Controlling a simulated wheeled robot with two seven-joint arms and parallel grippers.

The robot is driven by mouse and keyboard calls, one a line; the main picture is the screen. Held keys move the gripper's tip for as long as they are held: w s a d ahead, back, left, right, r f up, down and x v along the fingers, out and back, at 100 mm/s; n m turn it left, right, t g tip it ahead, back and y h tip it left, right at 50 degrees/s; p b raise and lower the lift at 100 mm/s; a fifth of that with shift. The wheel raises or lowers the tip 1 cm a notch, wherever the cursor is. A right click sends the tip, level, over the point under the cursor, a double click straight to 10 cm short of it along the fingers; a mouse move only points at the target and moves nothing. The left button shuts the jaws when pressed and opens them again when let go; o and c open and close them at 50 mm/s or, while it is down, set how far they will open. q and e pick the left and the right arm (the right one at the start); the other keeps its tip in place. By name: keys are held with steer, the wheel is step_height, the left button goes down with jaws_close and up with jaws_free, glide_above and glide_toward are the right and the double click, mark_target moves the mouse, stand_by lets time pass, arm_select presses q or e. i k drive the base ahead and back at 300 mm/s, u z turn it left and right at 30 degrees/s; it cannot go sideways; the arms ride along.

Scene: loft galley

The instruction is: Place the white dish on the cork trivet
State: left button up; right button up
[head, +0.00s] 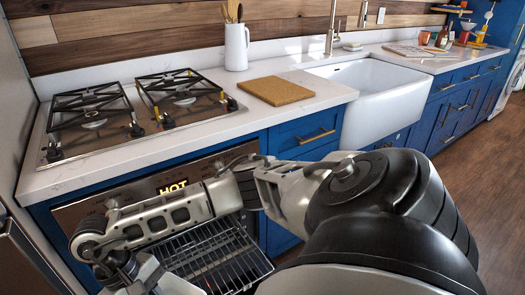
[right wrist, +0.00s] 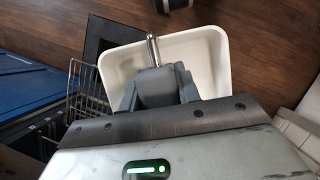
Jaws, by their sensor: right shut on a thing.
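The white dish (right wrist: 208,62) is a rectangular, empty-looking dish in the right wrist view. My right gripper (right wrist: 155,80) is shut on its near rim; the fingers hide part of that side. In the head view my right arm reaches to the lower left, with the right gripper (head: 128,272) low in front of the oven; I cannot make out the dish clearly there. The cork trivet (head: 276,91) lies flat and bare on the white counter, between the stove and the sink, above and right of the gripper. My left gripper is not in view.
The oven (head: 172,185) shows HOT, and its wire rack (head: 215,262) sticks out below the counter edge. The gas stove (head: 140,108) is left of the trivet, a white pitcher (head: 236,47) behind it, and the white sink (head: 385,95) to its right.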

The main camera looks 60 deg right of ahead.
mark_target(275, 87)
steer(key=u, duration=2.05)
steer(key=k, duration=3.05)
steer(key=u, duration=0.6)
steer(key=k, duration=0.8)
steer(key=z, duration=0.95)
